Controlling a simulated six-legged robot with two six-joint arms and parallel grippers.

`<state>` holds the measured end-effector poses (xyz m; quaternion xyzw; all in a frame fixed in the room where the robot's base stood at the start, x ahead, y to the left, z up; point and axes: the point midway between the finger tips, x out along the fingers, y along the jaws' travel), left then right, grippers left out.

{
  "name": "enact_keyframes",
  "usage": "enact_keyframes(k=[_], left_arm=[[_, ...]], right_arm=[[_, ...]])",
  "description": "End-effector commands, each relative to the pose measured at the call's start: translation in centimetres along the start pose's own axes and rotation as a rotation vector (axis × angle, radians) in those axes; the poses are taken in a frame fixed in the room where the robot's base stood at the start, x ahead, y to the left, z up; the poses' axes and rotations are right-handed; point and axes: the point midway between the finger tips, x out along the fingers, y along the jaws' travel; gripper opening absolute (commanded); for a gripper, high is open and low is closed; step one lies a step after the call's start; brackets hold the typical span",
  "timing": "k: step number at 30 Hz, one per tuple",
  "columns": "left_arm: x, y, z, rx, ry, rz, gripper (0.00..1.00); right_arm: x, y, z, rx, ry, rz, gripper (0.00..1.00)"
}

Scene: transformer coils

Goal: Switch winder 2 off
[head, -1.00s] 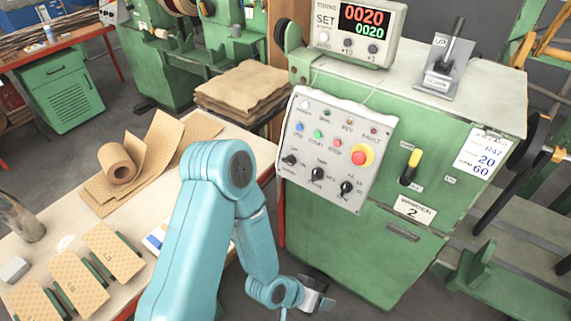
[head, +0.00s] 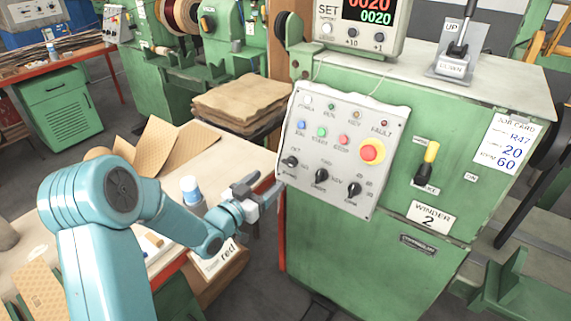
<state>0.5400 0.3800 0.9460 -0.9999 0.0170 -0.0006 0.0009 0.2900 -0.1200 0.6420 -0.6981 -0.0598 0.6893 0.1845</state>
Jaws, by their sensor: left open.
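Winder 2 is a green cabinet (head: 335,250) with a "WINDER 2" plate (head: 432,217) on its front. Its grey control panel (head: 335,130) carries blue, green and red buttons, a red mushroom button on a yellow ring (head: 372,151) and a row of black rotary knobs; the left one (head: 290,162) is labelled, but too small to read surely. A black switch handle with a yellow tip (head: 427,162) sits right of the panel, pointing up. My left gripper (head: 262,188) is open and empty, just left of the panel's lower left edge. My right gripper is not in view.
A lit display box (head: 355,30) and an up/down lever (head: 458,45) stand on top of the cabinet. A wooden bench (head: 215,165) with brown sheets, a white-and-blue bottle (head: 191,190) and a stack of board (head: 240,98) lies to the left.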

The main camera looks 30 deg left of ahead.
Motion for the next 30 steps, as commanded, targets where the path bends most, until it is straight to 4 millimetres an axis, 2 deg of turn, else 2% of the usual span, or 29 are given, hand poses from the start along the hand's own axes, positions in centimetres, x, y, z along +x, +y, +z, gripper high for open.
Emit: enact_keyframes(k=[1,6,12,18,25,30], left_arm=[[1.3,0.2,-0.2,-0.001,0.001,0.004,0.70],[5.2,0.1,-0.1,-0.001,0.000,0.003,0.70],[8.3,0.1,-0.1,0.000,0.000,0.002,0.70],[9.4,0.0,0.0,-0.002,0.000,0.000,0.70],[9.5,0.1,0.1,-0.002,-0.001,0.000,0.70],[9.4,0.0,0.1,-0.001,-0.001,0.000,0.15]], right_arm=[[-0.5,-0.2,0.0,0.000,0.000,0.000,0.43],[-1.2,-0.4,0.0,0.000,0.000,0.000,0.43],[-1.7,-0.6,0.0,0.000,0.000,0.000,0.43],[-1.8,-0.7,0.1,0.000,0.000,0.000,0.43],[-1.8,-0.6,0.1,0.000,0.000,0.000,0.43],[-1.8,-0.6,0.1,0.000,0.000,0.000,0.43]])
